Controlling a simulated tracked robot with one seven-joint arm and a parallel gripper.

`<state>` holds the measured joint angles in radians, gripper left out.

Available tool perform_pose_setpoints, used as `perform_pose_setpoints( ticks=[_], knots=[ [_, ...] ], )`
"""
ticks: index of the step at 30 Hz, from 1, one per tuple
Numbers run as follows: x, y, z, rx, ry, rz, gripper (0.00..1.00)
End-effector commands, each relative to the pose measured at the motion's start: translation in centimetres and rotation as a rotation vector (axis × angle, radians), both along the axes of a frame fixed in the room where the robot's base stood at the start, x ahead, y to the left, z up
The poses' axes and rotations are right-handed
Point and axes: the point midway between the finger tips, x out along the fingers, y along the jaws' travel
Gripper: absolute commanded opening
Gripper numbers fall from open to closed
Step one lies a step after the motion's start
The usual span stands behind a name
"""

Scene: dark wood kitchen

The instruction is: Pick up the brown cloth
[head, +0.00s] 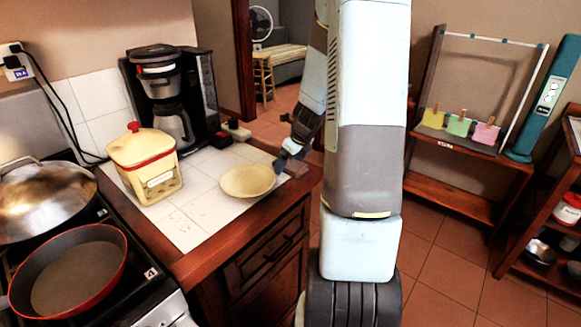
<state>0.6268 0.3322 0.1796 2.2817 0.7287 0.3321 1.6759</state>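No brown cloth can be made out clearly in the head view. A small brownish patch (297,169) lies at the counter's right edge, just beside my gripper, but I cannot tell whether it is cloth or wood. My gripper (280,165) points down at the right edge of the tiled counter, close behind and right of a pale yellow dish (246,181). Its fingertips are small and partly merge with the counter, so their opening and anything between them cannot be told.
A yellow canister with a red-trimmed lid (146,165) and a black coffee maker (174,100) stand on the tiled counter (190,232). A red-rimmed pan (75,280) and a lidded pot (40,200) sit on the stove. A wooden shelf (455,206) stands at right; open floor lies before it.

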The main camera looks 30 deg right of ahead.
Motion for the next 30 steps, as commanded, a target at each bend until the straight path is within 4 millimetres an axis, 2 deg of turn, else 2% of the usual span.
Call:
perform_pose_setpoints(
  ticks=[2,17,26,30],
  knots=[
    [0.0,0.0,-0.1,0.001,0.001,0.000,0.88],
    [-0.1,-0.1,-0.1,0.000,0.001,-0.001,0.40],
    [0.0,-0.1,0.1,-0.001,0.001,0.000,0.39],
    [0.0,0.0,1.3,-0.001,-0.001,0.001,0.39]
  ],
)
